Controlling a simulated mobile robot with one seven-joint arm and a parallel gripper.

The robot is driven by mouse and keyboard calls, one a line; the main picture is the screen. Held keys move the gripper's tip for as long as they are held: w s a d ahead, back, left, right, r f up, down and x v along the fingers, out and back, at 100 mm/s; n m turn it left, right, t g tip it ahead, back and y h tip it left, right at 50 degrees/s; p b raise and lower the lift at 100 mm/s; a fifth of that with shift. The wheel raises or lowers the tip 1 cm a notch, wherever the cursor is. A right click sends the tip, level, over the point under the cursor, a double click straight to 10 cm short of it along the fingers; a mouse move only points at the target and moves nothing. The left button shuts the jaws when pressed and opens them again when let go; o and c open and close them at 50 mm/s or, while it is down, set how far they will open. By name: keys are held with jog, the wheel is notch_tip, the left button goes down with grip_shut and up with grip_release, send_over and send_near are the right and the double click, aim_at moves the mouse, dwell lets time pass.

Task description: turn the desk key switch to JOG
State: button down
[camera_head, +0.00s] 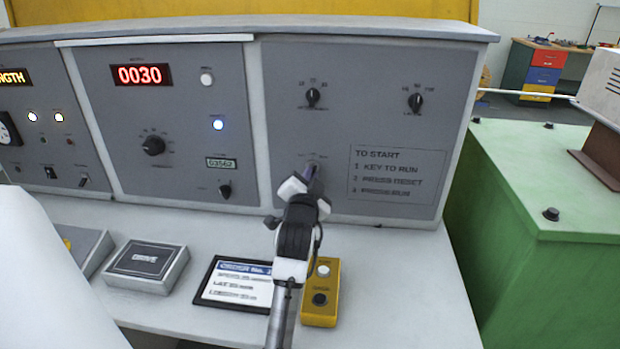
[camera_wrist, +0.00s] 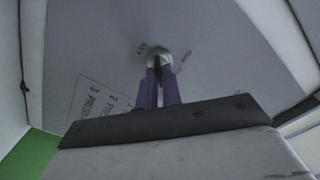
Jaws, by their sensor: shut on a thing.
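The key switch (camera_wrist: 157,52) shows in the wrist view as a round metal lock on the grey panel, with small lettering around it that is too blurred to read in full. My gripper (camera_wrist: 160,75) reaches up to it with two purple fingers, shut on the dark key between them. In the head view my gripper (camera_head: 311,172) is at the lower left of the right-hand panel (camera_head: 400,130), over the switch. It hides most of the switch there. Which position the key points to cannot be told.
Two black rotary knobs (camera_head: 313,97) and (camera_head: 415,102) sit higher on the panel, clear of my gripper. A printed start list (camera_head: 400,175) is right of the switch. A yellow button box (camera_head: 322,292) and a framed order card (camera_head: 238,284) lie on the desk below my arm.

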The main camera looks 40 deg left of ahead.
jog(key=n, duration=0.8)
jog(key=shift+p, duration=0.35)
jog(key=shift+n, duration=0.3)
jog(key=c, duration=1.6)
grip_release()
jog(key=shift+o, duration=0.2)
jog(key=b+v, duration=0.4)
jog(key=v, duration=1)
